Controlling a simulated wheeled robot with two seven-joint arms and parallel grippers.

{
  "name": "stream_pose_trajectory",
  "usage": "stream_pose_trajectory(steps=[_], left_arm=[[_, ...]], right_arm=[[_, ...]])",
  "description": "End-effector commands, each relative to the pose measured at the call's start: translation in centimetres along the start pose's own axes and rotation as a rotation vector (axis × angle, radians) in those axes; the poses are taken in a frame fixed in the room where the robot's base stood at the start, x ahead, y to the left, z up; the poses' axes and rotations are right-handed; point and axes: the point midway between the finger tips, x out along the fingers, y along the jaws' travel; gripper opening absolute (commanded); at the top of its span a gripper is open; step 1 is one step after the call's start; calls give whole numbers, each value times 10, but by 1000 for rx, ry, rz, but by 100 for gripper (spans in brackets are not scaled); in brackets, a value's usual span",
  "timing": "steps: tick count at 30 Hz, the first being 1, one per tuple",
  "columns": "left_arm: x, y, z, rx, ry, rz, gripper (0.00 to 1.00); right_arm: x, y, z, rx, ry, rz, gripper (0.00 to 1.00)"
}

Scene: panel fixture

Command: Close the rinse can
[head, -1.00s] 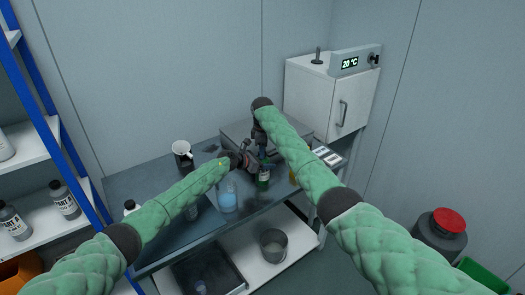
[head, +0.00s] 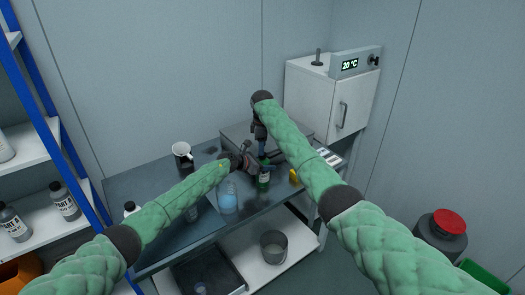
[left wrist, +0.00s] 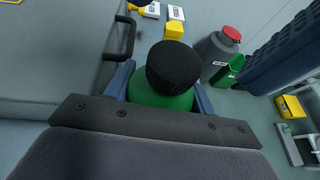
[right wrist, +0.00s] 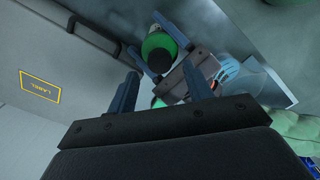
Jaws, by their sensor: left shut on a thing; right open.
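A green bottle-like can (head: 263,180) stands upright on the grey bench in the head view; I cannot read its label. In the left wrist view its green shoulder (left wrist: 160,101) lies between my left fingers, with a ribbed black cap (left wrist: 174,66) on top. I cannot tell whether the cap is tight. My left gripper (head: 247,163) is shut on the can from the left. My right gripper (head: 262,155) points down just above it, open. In the right wrist view the green can (right wrist: 157,44) shows beyond my right fingers (right wrist: 165,82), partly hidden.
A yellow object (head: 294,176) is to the right. A white cabinet (head: 318,95) stands behind right. A red-lidded grey bin (head: 440,233) is on the floor.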

Motion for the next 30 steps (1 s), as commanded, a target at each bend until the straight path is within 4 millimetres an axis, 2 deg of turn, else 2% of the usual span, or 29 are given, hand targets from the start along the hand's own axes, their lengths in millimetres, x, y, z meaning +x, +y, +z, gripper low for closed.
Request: stream_pose_trajectory(steps=[3,11,13,17,26,30], left_arm=[[0,0,0,0,0,-1,0],[0,0,0,0,0,-1,0],[0,0,0,0,0,-1,0],[0,0,0,0,0,-1,0],[0,0,0,0,0,-1,0],[0,0,0,0,0,-1,0]], right_arm=[[-11,0,0,0,0,2,51],[-13,0,1,0,0,0,51],[-13,0,1,0,0,1,48],[-21,4,2,2,0,10,48],[-61,28,30,0,-78,81,48],[-71,32,36,-29,-114,98,48]])
